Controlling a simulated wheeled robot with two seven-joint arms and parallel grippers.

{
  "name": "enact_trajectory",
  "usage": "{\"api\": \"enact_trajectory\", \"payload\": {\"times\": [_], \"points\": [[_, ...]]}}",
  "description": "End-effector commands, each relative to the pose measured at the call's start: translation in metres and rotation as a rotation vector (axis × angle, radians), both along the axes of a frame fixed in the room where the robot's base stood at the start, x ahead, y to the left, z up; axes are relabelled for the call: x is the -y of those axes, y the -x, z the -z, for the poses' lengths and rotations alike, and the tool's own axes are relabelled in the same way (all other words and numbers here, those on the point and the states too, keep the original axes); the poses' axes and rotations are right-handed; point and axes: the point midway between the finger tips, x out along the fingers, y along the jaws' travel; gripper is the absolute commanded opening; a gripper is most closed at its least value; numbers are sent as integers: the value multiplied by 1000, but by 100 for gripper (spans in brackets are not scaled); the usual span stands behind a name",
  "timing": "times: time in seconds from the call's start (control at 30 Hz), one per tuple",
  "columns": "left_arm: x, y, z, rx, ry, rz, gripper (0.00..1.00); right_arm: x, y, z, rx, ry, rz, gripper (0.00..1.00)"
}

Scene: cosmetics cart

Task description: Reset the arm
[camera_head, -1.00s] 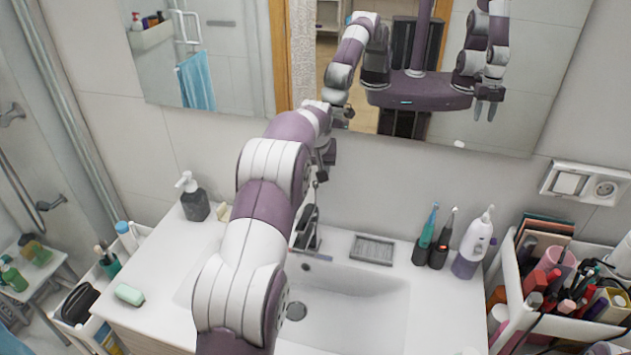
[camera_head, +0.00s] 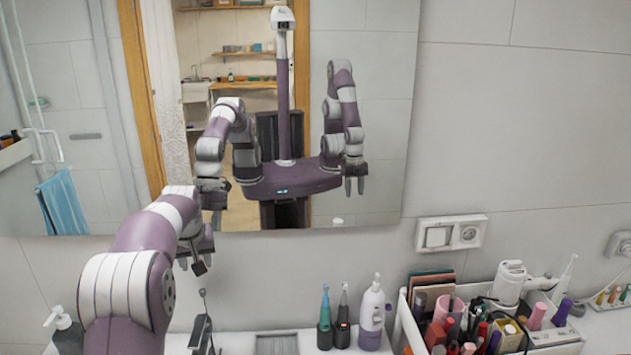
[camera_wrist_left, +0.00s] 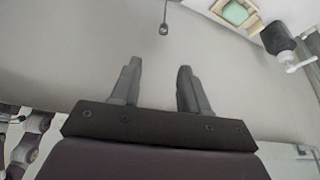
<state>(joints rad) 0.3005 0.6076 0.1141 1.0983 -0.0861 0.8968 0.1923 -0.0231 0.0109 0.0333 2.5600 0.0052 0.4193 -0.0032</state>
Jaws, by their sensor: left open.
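My left arm (camera_head: 130,285) comes in from the lower left of the head view and reaches up toward the wall mirror. My left gripper (camera_head: 203,262) is at its far end, in front of the wall just below the mirror and above the tap. In the left wrist view, the two dark fingers of my left gripper (camera_wrist_left: 157,66) stand apart with nothing between them. My right arm shows only as a reflection in the mirror, hanging with its gripper down; the right gripper itself is outside the views.
A mirror (camera_head: 385,130) hangs ahead. Along the counter are a soap dispenser (camera_head: 66,332), a tap (camera_head: 201,330), electric toothbrushes (camera_head: 341,325), a white bottle (camera_head: 372,315) and a cosmetics box (camera_head: 410,325). The wrist view shows green soap (camera_wrist_left: 236,12) and a dark dispenser (camera_wrist_left: 277,38).

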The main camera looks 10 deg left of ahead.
Motion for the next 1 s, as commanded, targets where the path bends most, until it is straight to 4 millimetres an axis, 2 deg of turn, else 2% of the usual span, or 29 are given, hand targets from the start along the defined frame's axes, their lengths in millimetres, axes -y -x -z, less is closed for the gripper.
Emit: {"api": "enact_trajectory", "payload": {"times": [0.03,0.07,0.13,0.17,0.23,0.27,0.3,0.4,0.5,0.53,0.6,0.7,1.0], "points": [[5,10,25,-41,12,20,45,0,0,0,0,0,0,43],[9,19,37,-59,18,35,45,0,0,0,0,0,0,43],[31,48,64,-107,33,91,45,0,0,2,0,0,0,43],[45,65,75,-128,40,120,45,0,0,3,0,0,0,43],[80,111,97,-178,57,193,45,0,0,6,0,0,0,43],[95,133,105,-199,62,224,45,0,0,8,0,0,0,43],[113,164,113,-225,69,263,45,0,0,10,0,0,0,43],[150,237,129,-284,82,347,45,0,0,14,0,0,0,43],[172,290,136,-323,88,404,45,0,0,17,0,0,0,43],[176,302,137,-332,88,416,45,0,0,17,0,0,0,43],[184,316,134,-329,82,449,45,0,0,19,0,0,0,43],[190,311,129,-303,72,475,45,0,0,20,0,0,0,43],[190,311,129,-306,74,473,45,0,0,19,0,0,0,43]]}}
